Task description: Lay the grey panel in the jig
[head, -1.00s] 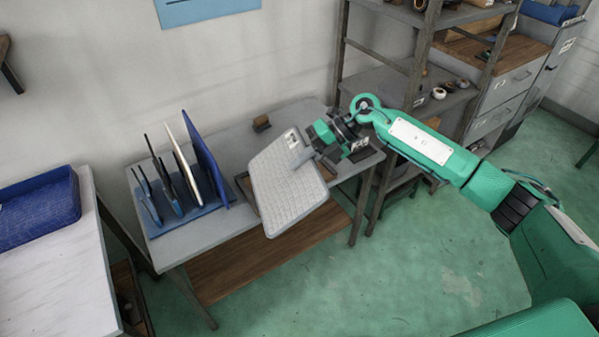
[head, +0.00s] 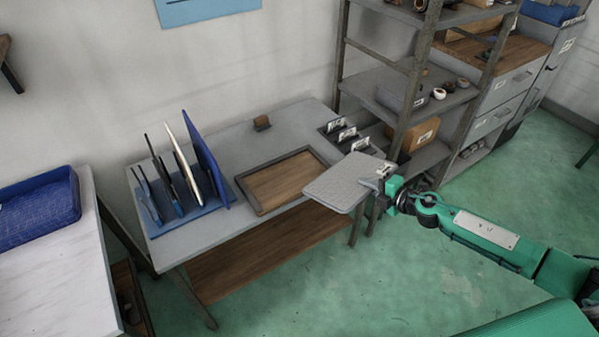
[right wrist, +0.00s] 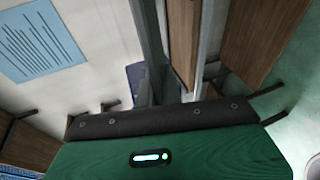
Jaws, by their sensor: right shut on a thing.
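The grey panel (head: 345,182) is held out roughly flat, just beyond the right end of the table and to the right of the jig. My right gripper (head: 383,190) is shut on the panel's right edge, beside a white label. The jig (head: 286,181) is a dark rectangular frame with a brown wooden bed, lying empty on the grey table. In the right wrist view the panel (right wrist: 149,50) seems to show edge-on as a grey strip above my gripper body. My left gripper is not in view.
A blue rack (head: 186,219) with several upright panels stands left of the jig. A shelf unit (head: 416,100) rises behind the panel.

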